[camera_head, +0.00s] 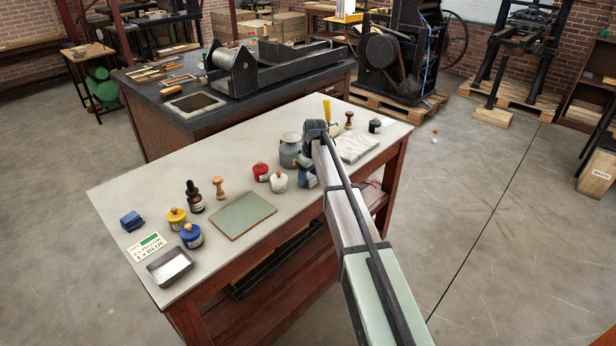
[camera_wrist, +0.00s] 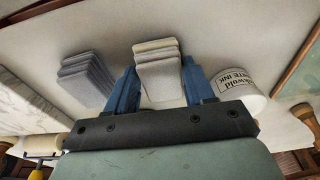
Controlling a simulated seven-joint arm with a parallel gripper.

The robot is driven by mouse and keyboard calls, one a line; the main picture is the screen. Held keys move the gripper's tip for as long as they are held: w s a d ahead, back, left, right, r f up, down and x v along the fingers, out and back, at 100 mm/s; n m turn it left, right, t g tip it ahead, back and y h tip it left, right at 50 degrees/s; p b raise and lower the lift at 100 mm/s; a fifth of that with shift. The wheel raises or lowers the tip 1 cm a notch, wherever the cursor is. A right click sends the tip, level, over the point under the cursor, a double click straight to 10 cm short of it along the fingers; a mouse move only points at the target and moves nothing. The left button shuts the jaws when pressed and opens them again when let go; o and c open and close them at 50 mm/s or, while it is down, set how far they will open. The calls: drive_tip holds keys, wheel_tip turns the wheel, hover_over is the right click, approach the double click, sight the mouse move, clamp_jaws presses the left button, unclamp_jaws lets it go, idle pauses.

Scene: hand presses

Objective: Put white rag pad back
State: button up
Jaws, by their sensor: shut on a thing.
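My gripper (camera_wrist: 159,68) is shut on the white rag pad (camera_wrist: 157,58), a small layered cream-white stack between its two blue fingers. Whether the pad touches the tabletop (camera_wrist: 215,30) or is just above it, I cannot tell. A grey rag pad (camera_wrist: 86,80) of similar layered shape lies to the left in the wrist view, apart from the fingers. In the head view my gripper (camera_head: 307,177) is over the middle of the bench, beside the white ink jar (camera_head: 278,182), and the white pad is not clearly visible there.
Leftward are a green slab (camera_head: 243,215), a blue pad (camera_head: 132,221), a card (camera_head: 146,247) and a metal tray (camera_head: 170,266).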

sight(312, 177)
drive_tip(key=shift+f, duration=0.15)
drive_tip(key=o, duration=1)
wheel_tip(312, 177, up, 12)
drive_tip(key=s+d, duration=0.1)
drive_tip(key=shift+s+d, duration=0.15)
